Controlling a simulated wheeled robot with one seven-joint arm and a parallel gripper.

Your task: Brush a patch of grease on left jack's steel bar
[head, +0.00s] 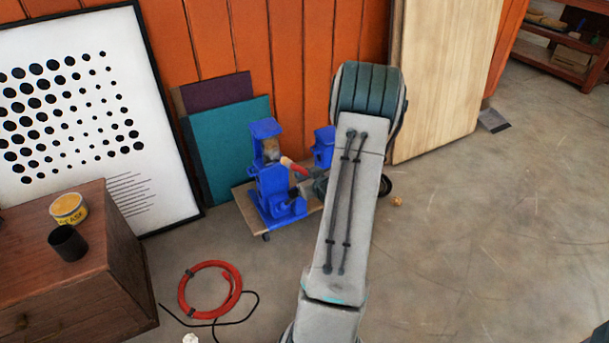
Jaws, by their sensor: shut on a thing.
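The left jack (272,188) is blue and stands on a low wooden dolly (243,206). A second blue jack (322,148) stands right of it, partly hidden by my arm. A small grey and tan patch shows in the left jack's upper opening; its steel bar is too small to make out clearly. My gripper (308,177) is at the left jack's right side, partly hidden, shut on a red-handled brush (298,168). The brush points up and left toward that opening; I cannot tell whether it touches. A yellow grease tub (68,208) sits on a brown wooden chest (95,270).
A dark cup (67,243) stands beside the tub. A red hose coil (210,290) and black cable lie on the floor. Panels (228,150) lean on the orange wall behind the jacks, and a pale board (440,80) stands to the right. The right floor is mostly clear.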

